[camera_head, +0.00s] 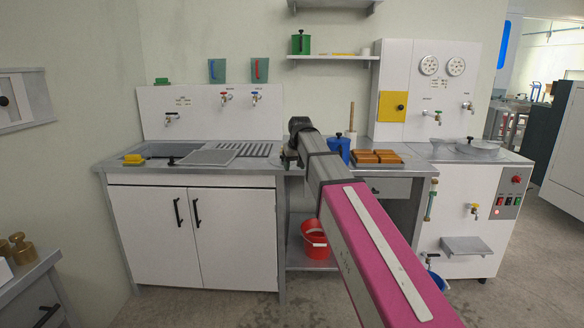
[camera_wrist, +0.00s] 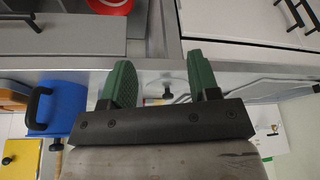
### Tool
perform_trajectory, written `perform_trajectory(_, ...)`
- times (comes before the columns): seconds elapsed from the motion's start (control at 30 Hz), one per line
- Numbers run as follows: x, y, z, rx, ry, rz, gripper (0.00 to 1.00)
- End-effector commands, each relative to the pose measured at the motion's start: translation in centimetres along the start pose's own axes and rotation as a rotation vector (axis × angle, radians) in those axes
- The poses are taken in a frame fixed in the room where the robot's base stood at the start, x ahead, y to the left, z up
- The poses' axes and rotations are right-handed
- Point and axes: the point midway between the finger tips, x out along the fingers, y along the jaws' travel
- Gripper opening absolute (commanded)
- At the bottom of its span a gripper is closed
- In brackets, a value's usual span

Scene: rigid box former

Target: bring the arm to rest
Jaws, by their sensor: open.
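My arm (camera_head: 375,250), with a magenta link and grey forearm, reaches forward from the lower right to the counter. A small dark knob (camera_wrist: 167,95) shows in the gap beyond the fingers.
The counter (camera_head: 290,172) has a sink and drain rack (camera_head: 240,149) on the left. A red bucket (camera_head: 315,240) stands on the shelf below. A white machine (camera_head: 465,225) stands at right. Floor is open before the cabinet.

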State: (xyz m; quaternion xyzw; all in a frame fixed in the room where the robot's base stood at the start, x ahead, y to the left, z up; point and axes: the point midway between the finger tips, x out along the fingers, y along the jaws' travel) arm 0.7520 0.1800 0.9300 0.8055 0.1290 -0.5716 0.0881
Motion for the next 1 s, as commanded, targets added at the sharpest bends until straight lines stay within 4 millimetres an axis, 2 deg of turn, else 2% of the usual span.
perform_trajectory(0.03, 1.1, 0.4, 1.3, 0.009, -0.010, 0.002, 0.56)
perform_trajectory(0.17, 4.0, 1.7, 4.4, 0.035, -0.037, 0.008, 0.56)
perform_trajectory(0.27, 7.0, 2.9, 7.8, 0.062, -0.067, 0.015, 0.56)
perform_trajectory(0.4, 10.9, 4.6, 13.1, 0.102, -0.110, 0.023, 0.56)
perform_trajectory(0.6, 15.7, 6.5, 20.9, 0.161, -0.172, 0.035, 0.56)
perform_trajectory(0.8, 19.3, 7.8, 29.0, 0.218, -0.232, 0.045, 0.56)
perform_trajectory(1.0, 21.7, 8.6, 36.5, 0.271, -0.288, 0.054, 0.56)
